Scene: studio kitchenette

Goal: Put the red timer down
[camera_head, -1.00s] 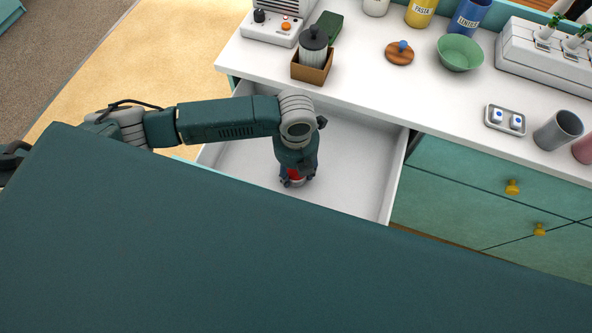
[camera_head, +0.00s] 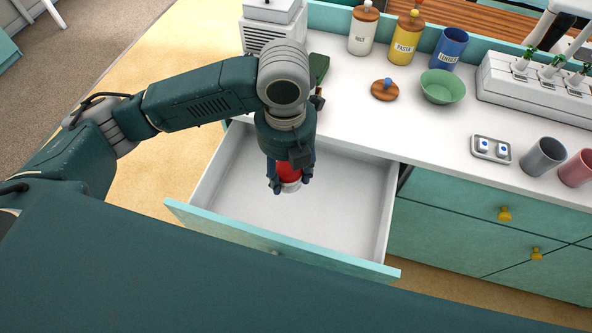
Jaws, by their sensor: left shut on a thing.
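The red timer (camera_head: 289,173) is a small red piece with a pale lower rim, between the fingers of my left gripper (camera_head: 290,184). My left gripper is shut on it and points down. In the picture it is over the open, white-lined drawer (camera_head: 330,205), whose visible floor is empty. The timer appears held above the drawer floor; its exact height is hard to tell. The gripper fingers hide part of the timer. My right gripper is not in view.
The white counter (camera_head: 430,125) lies behind the drawer. It holds a green bowl (camera_head: 442,87), a wooden lid (camera_head: 385,90), a small tray (camera_head: 491,148), a grey cup (camera_head: 542,157), a pink cup (camera_head: 577,168) and labelled canisters (camera_head: 406,38). The teal drawer front (camera_head: 285,246) stands out toward me.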

